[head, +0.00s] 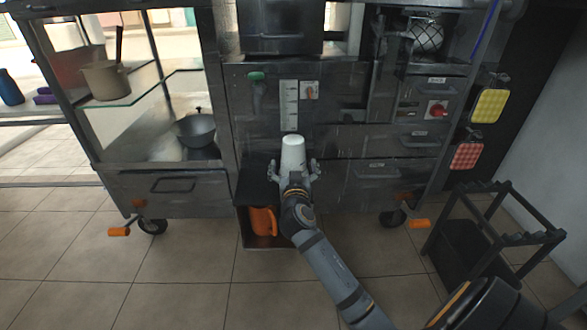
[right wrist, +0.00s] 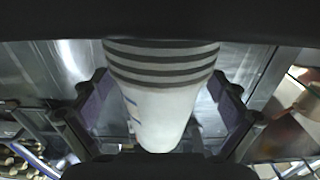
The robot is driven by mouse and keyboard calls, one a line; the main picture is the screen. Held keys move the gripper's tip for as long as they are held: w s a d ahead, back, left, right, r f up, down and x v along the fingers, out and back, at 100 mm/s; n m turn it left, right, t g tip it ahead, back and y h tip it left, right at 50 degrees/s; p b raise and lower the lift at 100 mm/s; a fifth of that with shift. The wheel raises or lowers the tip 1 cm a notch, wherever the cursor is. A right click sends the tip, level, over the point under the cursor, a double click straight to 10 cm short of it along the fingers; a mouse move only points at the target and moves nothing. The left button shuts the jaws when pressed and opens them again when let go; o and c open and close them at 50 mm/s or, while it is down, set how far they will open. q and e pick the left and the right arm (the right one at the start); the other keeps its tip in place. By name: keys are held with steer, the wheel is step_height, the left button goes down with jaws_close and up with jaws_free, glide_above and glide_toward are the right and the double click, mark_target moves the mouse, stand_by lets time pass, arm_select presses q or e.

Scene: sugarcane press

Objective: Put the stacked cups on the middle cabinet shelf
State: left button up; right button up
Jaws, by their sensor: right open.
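The stacked white cups (head: 292,152) stand in front of the press cart's middle section. In the right wrist view the stack (right wrist: 160,110) shows several dark-striped rims at its upper end. My right gripper (head: 293,171) is open, with one finger on each side of the stack. In the right wrist view gaps show between the fingers and the cups. What the cups rest on is mostly hidden by my gripper. A glass shelf (head: 148,88) runs halfway up the left cabinet, with a beige pot (head: 104,80) at its left end. My left gripper is not in view.
A grey pan (head: 196,130) stands on the cabinet floor below the glass shelf. An orange container (head: 263,221) sits in a low open compartment left of my right arm. A black rack (head: 490,235) stands at right. The glass shelf's right part looks clear.

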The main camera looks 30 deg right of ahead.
steer(key=c, duration=1.4)
steer(key=shift+r, duration=0.15)
